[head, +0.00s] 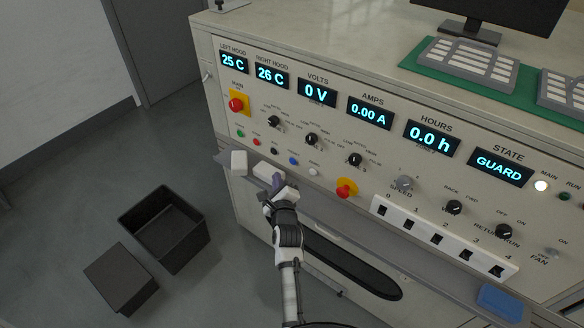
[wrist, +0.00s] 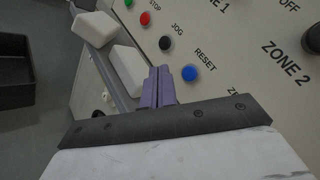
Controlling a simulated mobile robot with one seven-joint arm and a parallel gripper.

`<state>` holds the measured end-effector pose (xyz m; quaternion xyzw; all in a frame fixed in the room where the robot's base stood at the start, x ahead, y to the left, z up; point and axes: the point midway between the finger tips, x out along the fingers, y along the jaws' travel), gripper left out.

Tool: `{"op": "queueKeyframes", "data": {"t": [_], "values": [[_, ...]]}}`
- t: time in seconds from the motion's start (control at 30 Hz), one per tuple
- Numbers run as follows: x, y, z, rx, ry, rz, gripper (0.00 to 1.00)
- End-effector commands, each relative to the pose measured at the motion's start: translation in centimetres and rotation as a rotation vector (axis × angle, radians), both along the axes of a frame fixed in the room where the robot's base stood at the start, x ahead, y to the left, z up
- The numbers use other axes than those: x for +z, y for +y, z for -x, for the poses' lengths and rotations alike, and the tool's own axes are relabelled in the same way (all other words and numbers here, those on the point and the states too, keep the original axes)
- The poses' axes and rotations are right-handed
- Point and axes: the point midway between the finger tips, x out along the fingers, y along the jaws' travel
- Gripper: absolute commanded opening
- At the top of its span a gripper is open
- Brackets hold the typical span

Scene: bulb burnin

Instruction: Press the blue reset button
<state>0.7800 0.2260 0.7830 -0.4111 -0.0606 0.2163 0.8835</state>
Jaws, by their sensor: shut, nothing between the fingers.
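The blue reset button (head: 293,160) is on the sloped front panel, in a row of small buttons. In the wrist view the blue button (wrist: 190,73) sits just right of my fingertips, below the printed word RESET. My gripper (head: 277,180) is shut and empty, with its purple fingers (wrist: 160,84) pressed together. In the wrist view the fingertips appear to the left of the blue button; I cannot tell how far they are from the panel. The display reads GUARD under STATE (head: 500,167).
Black jog (wrist: 165,42) and red stop (wrist: 145,18) buttons sit beside the blue one. White blocks (wrist: 93,28) lie on the ledge near my fingers. A red emergency knob (head: 346,187) is to the right. A black open bin (head: 165,228) stands on the floor.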

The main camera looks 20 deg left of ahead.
Motion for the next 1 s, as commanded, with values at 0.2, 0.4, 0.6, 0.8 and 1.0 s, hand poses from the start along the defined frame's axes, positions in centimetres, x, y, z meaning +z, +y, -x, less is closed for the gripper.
{"op": "queueKeyframes", "data": {"t": [0.2,0.4,0.6,0.8,1.0], "values": [[-0.5,-0.9,-2.3,-0.001,-0.002,-0.002,0.0],[-0.2,-1.5,-4.0,-0.001,-0.001,-0.001,0.0],[-0.1,-1.7,-4.5,0.001,0.0,0.0,0.0],[0.0,-1.7,-4.5,0.001,0.0,0.0,0.0],[0.0,-1.7,-4.5,0.001,0.0,0.0,0.0]]}}
